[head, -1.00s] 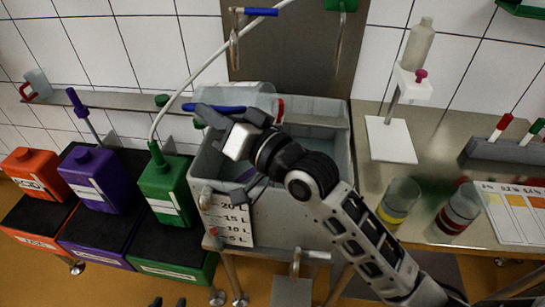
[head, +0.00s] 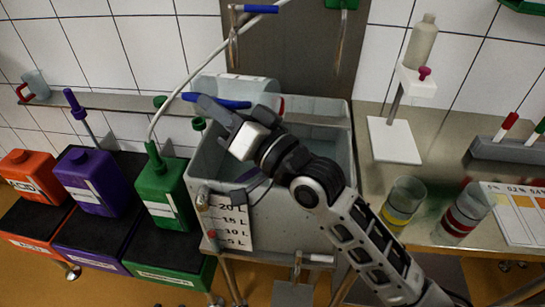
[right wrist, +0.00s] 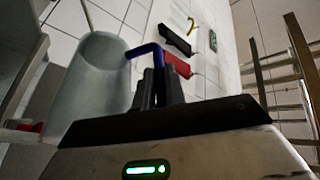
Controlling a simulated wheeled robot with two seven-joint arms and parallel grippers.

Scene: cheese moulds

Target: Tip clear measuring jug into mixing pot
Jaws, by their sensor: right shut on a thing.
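The clear measuring jug (head: 240,90) lies on its side in the air above the back part of the mixing pot in the head view. My right gripper (head: 222,112) is shut on its blue handle. The right wrist view shows the jug (right wrist: 92,85) large at left, with the blue handle between the fingers (right wrist: 155,88). The mixing pot (head: 285,222) is a grey square tub with litre marks on its front. I see no liquid leaving the jug. My arm hides part of the pot's opening. My left gripper is not in view.
Orange, purple and green canisters (head: 163,188) stand on boxes left of the pot. A jug with a red handle (head: 35,85) is on the wall shelf. Two banded beakers (head: 402,200) and a white stand (head: 395,140) are on the right bench.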

